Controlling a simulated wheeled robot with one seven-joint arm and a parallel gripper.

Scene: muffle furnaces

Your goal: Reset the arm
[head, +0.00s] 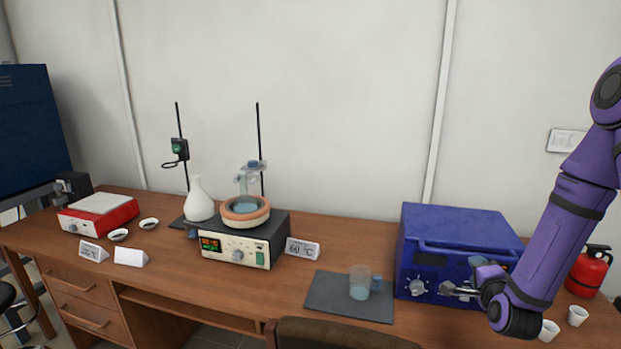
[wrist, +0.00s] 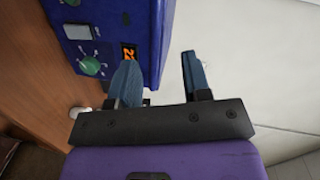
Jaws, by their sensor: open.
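A grey mat (head: 335,303) with a beaker (head: 359,284) lies left of the furnace. A heating bath (head: 236,250), a red hotplate (head: 125,211) and a white flask (head: 198,203) stand farther left. White cups (head: 577,316) and a red extinguisher (head: 590,270) are at the right.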

